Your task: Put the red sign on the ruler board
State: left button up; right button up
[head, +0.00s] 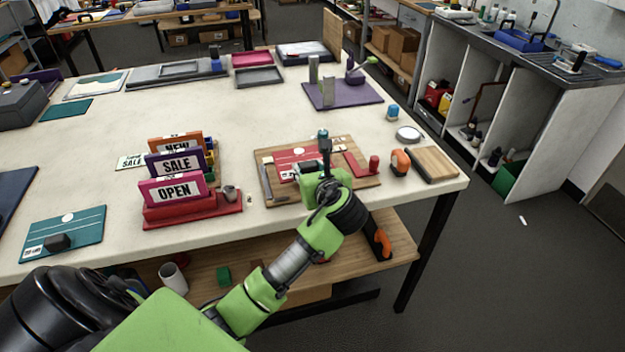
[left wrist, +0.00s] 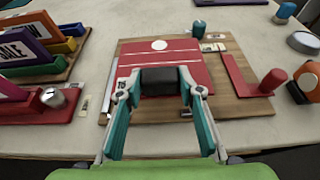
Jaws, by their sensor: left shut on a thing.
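The red sign (head: 298,156) is a flat red plate with a white dot, pale lines and a black block-shaped grip. In the left wrist view, the sign (left wrist: 150,60) lies over the left part of the wooden ruler board (left wrist: 235,110), which also shows in the head view (head: 266,156). My left gripper (left wrist: 160,88) is shut on the sign's black block. The sign looks level; I cannot tell whether it rests on the board or hovers just above. In the head view, my left gripper (head: 311,176) partly covers the sign. My right gripper is not in view.
A red L-shaped piece with a knob (left wrist: 270,82) lies on the board's right side. A teal-topped small item (left wrist: 199,27) is at its back edge. A red rack (head: 190,208) of upright signs stands left. An orange tool (head: 400,162) lies right.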

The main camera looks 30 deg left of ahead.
pick_arm(q)
jog(key=shift+w+f, duration=0.55)
jog(key=shift+f, duration=0.05)
jog(key=shift+w+f, duration=0.2)
jog(key=shift+f, duration=1.6)
jog(key=shift+f, duration=0.1)
jog(key=o, duration=1.1)
jog(key=shift+o, duration=0.2)
jog(key=shift+d, duration=0.1)
jog(key=v, duration=1.2)
